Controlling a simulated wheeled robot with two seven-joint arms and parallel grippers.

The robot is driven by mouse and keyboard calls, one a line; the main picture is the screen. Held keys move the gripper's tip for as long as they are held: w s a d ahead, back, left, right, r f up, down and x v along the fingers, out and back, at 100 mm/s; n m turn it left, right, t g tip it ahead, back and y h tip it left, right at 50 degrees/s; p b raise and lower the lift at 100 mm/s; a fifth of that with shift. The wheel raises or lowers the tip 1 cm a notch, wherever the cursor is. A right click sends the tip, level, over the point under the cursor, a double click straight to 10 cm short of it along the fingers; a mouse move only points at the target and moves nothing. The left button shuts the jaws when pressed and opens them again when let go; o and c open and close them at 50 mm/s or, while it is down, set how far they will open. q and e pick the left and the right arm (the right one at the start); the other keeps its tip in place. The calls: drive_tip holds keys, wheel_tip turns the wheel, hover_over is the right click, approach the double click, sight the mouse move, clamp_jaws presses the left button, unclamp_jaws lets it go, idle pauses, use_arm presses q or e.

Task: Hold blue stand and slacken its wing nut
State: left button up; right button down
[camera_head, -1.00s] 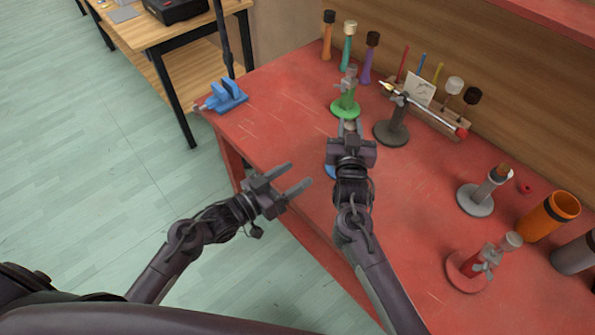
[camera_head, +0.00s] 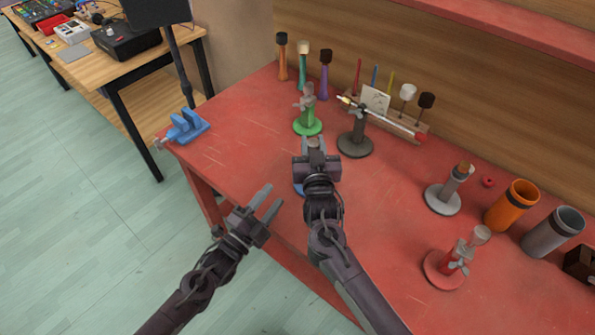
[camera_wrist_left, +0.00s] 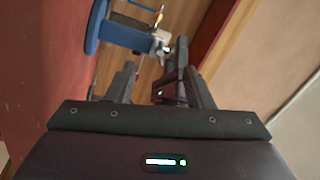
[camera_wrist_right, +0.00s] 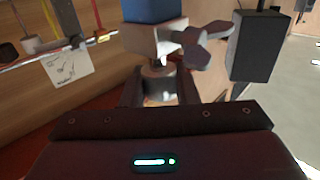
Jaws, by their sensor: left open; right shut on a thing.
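The blue stand (camera_head: 298,189) is at the table's front edge, mostly hidden under my right gripper (camera_head: 315,147) in the head view. In the right wrist view, its blue post (camera_wrist_right: 150,9) meets a pale clamp block with a grey wing nut (camera_wrist_right: 203,45). My right gripper is shut on the grey cylindrical part (camera_wrist_right: 158,82) beside that block. My left gripper (camera_head: 265,200) is open and empty, just off the table's front edge, its fingers pointing towards the stand. In the left wrist view, the blue base (camera_wrist_left: 93,25) and wing nut (camera_wrist_left: 160,42) lie beyond its fingers, apart from them.
A green stand (camera_head: 308,126) and a dark stand (camera_head: 354,146) holding a rod are behind. A grey stand (camera_head: 442,199), red stand (camera_head: 443,270) and orange cup (camera_head: 511,207) are at right. A blue vise (camera_head: 187,127) sits at the left corner. The table middle is clear.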

use_arm(q)
drive_tip(key=m, duration=0.5)
drive_tip(key=shift+s+d+f+t, duration=0.1)
drive_tip(key=shift+d+f+t, duration=0.05)
drive_tip(key=shift+f+t, duration=0.2)
drive_tip(key=m, duration=0.2)
drive_tip(key=shift+s+f+m, duration=0.15)
drive_tip(key=shift+f+m, duration=0.05)
drive_tip(key=shift+m, duration=0.2)
drive_tip(key=m, duration=0.4)
drive_tip(key=shift+s+d+f+t, duration=0.1)
drive_tip(key=shift+s+f+t, duration=0.15)
drive_tip(key=shift+s+t, duration=0.1)
drive_tip(key=m, duration=0.3)
drive_tip(key=m+h, duration=0.1)
drive_tip(key=shift+s+f+m, duration=0.15)
drive_tip(key=shift+s+m, duration=0.1)
drive_tip(key=shift+m, duration=0.05)
drive_tip(key=shift+d+m, duration=0.1)
drive_tip(key=shift+m, duration=0.2)
drive_tip(key=x, duration=1.1)
drive_tip(key=shift+w+r, duration=0.25)
drive_tip(key=shift+w, duration=0.1)
drive_tip(key=shift+d, duration=0.15)
